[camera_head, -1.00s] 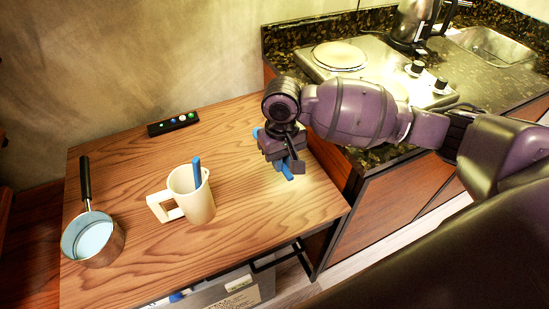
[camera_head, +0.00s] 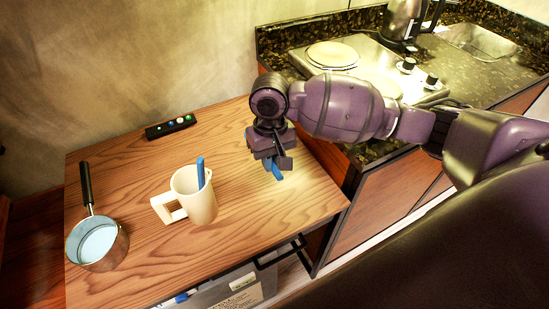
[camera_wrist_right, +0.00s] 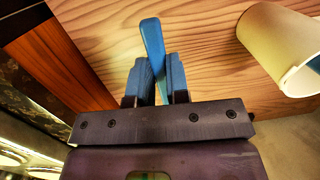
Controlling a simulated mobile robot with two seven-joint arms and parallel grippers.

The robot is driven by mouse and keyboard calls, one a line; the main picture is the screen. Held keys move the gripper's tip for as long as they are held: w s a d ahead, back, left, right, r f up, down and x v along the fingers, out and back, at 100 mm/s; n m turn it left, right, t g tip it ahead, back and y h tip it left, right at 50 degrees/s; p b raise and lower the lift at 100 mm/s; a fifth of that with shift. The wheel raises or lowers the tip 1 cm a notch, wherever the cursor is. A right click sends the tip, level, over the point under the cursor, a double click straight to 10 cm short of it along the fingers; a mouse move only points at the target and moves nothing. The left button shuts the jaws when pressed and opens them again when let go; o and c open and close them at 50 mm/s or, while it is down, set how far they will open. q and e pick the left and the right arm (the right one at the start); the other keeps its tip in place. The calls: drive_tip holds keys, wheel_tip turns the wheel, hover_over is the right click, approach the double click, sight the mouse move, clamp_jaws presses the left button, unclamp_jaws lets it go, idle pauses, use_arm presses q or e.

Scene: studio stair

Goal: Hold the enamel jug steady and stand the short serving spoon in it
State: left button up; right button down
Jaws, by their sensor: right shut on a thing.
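The cream enamel jug (camera_head: 201,207) stands upright on the wooden table, its handle to the left; it also shows at the upper right of the right wrist view (camera_wrist_right: 278,48). A blue handle (camera_head: 200,170) sticks up out of the jug; its lower end is hidden inside. My right gripper (camera_head: 272,166) is above the table to the right of the jug, apart from it. It is shut on a blue utensil (camera_wrist_right: 152,40), whose flat blue end shows between the fingers. No spoon bowl shows, so I cannot tell which blue piece is the short serving spoon. My left gripper is out of view.
A saucepan (camera_head: 115,252) with a dark handle stands at the table's left. A black strip with coloured buttons (camera_head: 170,127) lies at the back. A counter with a hob (camera_head: 320,67) and a kettle (camera_head: 403,22) is at the right. The table between jug and right gripper is clear.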

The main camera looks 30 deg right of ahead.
use_arm(q)
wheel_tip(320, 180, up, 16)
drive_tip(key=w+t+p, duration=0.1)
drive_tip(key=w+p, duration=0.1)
drive_tip(key=p, duration=1)
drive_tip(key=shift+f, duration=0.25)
use_arm(e)
drive_tip(key=w+a+r+m+t+y, duration=0.1)
drive_tip(key=a+r+m+t+y, duration=0.5)
drive_tip(key=r+m, duration=0.5)
drive_tip(key=w+a+r+m+t+y, duration=0.2)
drive_tip(key=a+r+m+t+y, duration=0.4)
drive_tip(key=m, duration=0.9)
drive_tip(key=shift+a+r+m+t+y, duration=0.3)
drive_tip(key=shift+a+r+t, duration=0.9)
drive_tip(key=shift+a+r, duration=1.2)
